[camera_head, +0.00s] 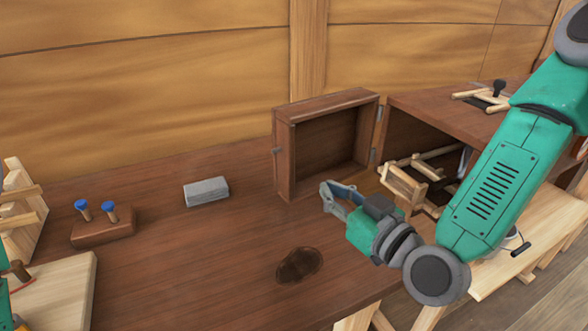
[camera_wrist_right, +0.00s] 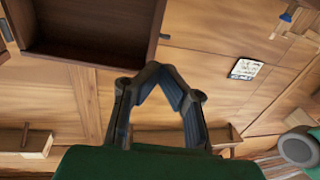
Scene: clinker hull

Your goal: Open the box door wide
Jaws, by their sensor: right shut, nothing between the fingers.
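The box door (camera_head: 284,160) is a brown, shallow wooden panel with a raised rim. It stands swung open from the box (camera_head: 440,122), hinged near the box's front left edge, with its hollow inner side facing me. A small knob shows on its left side. The box's opening is uncovered, with pale wooden pieces inside. My right gripper (camera_head: 326,196) is shut and empty, its tips just in front of the door's lower edge; I cannot tell whether they touch. In the right wrist view, the shut fingers (camera_wrist_right: 157,72) are below the door's rim (camera_wrist_right: 154,45). My left gripper is not in view.
A grey block (camera_head: 206,192) lies on the brown bench (camera_head: 190,265), left of the door. A holder (camera_head: 103,229) with two blue-handled tools stands further left. A dark stain (camera_head: 298,265) marks the bench front. A clamp-like wooden tool (camera_head: 484,98) lies on the box top.

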